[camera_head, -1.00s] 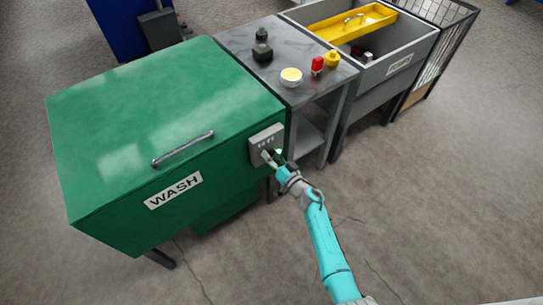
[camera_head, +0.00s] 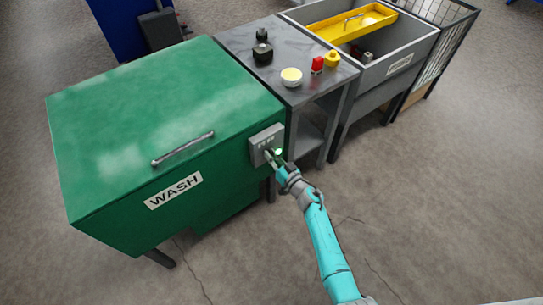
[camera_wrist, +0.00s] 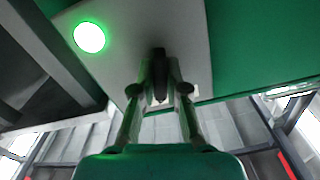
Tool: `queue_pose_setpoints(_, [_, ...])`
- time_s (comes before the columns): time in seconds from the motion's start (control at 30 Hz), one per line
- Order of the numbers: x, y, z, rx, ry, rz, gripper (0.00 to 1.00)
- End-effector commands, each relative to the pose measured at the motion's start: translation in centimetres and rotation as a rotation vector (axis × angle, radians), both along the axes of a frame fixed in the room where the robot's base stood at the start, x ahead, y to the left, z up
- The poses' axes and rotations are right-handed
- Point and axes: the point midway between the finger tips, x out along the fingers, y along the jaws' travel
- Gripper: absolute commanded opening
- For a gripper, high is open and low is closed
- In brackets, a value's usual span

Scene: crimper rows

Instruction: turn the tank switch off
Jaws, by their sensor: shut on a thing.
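The green wash tank (camera_head: 150,120) stands at the left with its lid down. A grey switch box (camera_head: 262,141) is on its right end. A round green lamp (camera_head: 278,152) on the box is lit, and it is bright in the wrist view (camera_wrist: 89,37). My gripper (camera_head: 273,159) is at the front of the box. In the wrist view its two fingers (camera_wrist: 160,92) are shut on the dark switch lever (camera_wrist: 159,66), one on each side. The lever's base is partly hidden by the fingers, and the head view hides the lever behind my gripper.
A grey table (camera_head: 240,38) adjoins the tank, with a white-yellow round piece (camera_head: 291,77), a red piece (camera_head: 317,65) and dark pieces on it. A grey basin (camera_head: 400,65) with a yellow tray (camera_head: 350,20) stands beyond. The floor in front is clear.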

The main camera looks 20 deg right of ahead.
Motion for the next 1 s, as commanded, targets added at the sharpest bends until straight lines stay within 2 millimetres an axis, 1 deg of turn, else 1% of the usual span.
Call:
queue_pose_setpoints(0.6, [-0.05, 0.12, -0.02, -0.533, -0.173, 0.0, 0.0])
queue_pose_setpoints(0.8, [-0.06, 0.14, -0.03, -0.655, -0.213, 0.0, 0.0])
queue_pose_setpoints(1.0, [-0.06, 0.16, -0.03, -0.733, -0.238, 0.0, 0.0])
